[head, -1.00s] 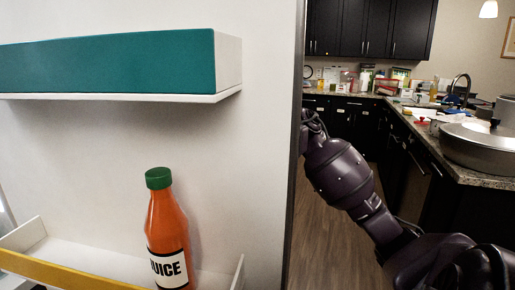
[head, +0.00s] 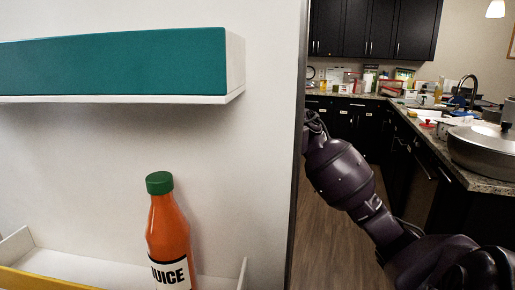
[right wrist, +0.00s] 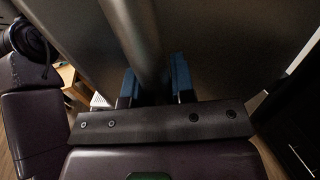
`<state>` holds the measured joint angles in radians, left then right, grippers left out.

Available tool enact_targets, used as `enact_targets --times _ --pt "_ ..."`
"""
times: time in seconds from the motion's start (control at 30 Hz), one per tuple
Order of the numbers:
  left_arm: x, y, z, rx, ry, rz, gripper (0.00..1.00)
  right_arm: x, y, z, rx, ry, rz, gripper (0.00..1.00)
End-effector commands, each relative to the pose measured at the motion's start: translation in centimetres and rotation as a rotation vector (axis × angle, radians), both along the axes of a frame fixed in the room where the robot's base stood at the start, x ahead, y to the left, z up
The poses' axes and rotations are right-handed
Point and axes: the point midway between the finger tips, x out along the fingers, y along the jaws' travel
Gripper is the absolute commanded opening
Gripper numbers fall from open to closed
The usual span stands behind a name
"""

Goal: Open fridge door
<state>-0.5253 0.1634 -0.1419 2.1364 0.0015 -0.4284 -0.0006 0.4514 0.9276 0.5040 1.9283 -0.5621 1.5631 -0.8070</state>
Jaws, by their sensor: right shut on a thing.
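The fridge door (head: 270,140) stands open, with its white inner side facing the head camera and filling the left of the view. Its dark outer edge runs down the middle of the picture. My right arm reaches behind that edge, so the gripper is hidden in the head view. In the right wrist view my right gripper (right wrist: 157,88) is shut on the grey bar handle (right wrist: 132,35), with a blue finger pad on each side of it. The door's grey outer face (right wrist: 225,45) is behind the handle. My left gripper is in neither view.
The door holds a teal-fronted shelf bin (head: 115,62) and a lower shelf with an orange juice bottle (head: 168,235). Right of the door are bare wooden floor (head: 325,240), dark cabinets (head: 370,28) and a cluttered counter with a large pot (head: 485,150).

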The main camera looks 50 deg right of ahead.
Motion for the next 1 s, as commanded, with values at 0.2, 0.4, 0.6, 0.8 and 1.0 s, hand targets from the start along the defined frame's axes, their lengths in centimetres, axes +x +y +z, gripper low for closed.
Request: enact_targets --times 0.2,0.4,0.6,0.8,1.0 --pt "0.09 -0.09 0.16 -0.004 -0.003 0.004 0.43 -0.37 -0.25 0.33 -0.002 -0.003 0.006 0.25" --pt "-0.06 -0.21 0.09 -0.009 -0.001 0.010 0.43 -0.33 -0.19 0.30 -0.001 -0.004 0.006 0.34" --pt "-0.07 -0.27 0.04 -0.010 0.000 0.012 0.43 -0.24 -0.15 0.22 0.000 -0.004 0.005 0.34" --pt "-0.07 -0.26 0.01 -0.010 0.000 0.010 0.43 -0.19 -0.10 0.16 0.000 -0.004 0.004 0.34" --pt "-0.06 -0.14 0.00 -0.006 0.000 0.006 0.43 -0.12 -0.19 0.12 -0.001 -0.003 0.003 0.34"
